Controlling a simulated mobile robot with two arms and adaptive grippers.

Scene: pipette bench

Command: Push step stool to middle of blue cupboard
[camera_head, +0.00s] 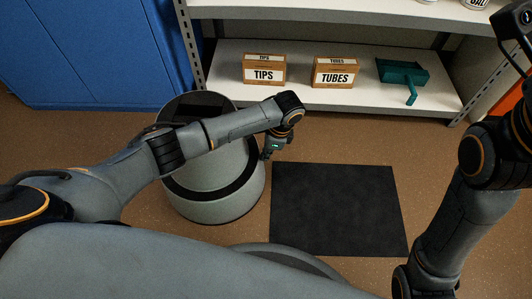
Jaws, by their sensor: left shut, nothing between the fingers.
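The step stool (211,207) is a round grey drum with a black band and a dark top, standing on the brown floor left of centre. My left forearm crosses in front of its upper part and hides some of it. The blue cupboard (85,50) stands at the upper left, behind and left of the stool. My left gripper (268,154) is shut and empty, pointing down at the stool's upper right side. I cannot tell whether it touches the stool. My right arm rises along the right edge, and its gripper is outside the picture.
A black mat (338,208) lies on the floor right of the stool. Behind is a shelf unit (300,98) with a TIPS box (264,70), a TUBES box (335,73) and a green dustpan (402,73). Bare floor lies between stool and cupboard.

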